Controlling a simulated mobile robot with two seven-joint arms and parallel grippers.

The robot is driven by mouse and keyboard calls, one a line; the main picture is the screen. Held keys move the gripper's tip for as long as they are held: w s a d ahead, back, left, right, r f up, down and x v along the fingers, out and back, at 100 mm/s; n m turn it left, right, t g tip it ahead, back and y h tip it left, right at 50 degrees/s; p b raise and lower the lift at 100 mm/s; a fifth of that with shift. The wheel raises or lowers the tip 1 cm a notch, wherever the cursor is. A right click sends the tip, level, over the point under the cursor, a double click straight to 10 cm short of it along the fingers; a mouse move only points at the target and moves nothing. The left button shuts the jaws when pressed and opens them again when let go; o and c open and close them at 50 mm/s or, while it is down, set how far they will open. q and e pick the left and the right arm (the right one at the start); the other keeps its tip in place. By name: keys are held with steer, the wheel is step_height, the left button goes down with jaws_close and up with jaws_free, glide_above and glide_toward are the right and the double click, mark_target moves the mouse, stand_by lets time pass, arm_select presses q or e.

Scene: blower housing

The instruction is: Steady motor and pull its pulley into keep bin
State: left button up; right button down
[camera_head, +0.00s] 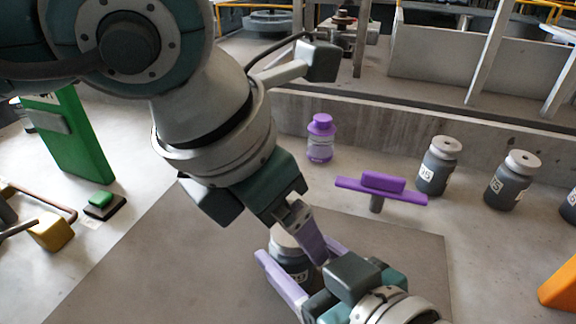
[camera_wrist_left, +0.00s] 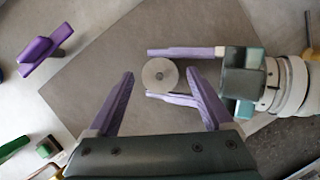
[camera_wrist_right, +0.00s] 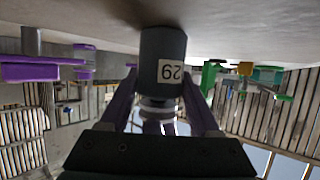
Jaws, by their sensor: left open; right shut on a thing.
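The motor (camera_head: 290,262) is a dark upright cylinder on the grey mat, with a pale round pulley (camera_head: 283,238) on top. My right gripper (camera_head: 296,268) comes from the lower right and is shut on the motor body. The right wrist view shows this motor (camera_wrist_right: 162,45) upside down, labelled 29, between the fingers. My left gripper (camera_wrist_left: 162,76) is open, reaching down from above. In the left wrist view the pulley (camera_wrist_left: 160,76) lies between and slightly beyond its fingertips; contact cannot be told. The left arm partly hides the motor in the head view. I cannot identify the keep bin.
Several similar dark motors (camera_head: 438,166) stand at the right. A green block (camera_head: 75,145) is at left, an orange object (camera_head: 560,288) at right. A low wall crosses the back.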

mark_target(286, 233)
arm_select(q)
jaws_close()
stand_by(0.7)
steer(key=shift+r, duration=0.15)
stand_by(0.7)
steer(key=shift+r, duration=1)
steer(key=shift+r, duration=2.05)
arm_select(e)
steer(key=shift+c, duration=0.2)
jaws_free()
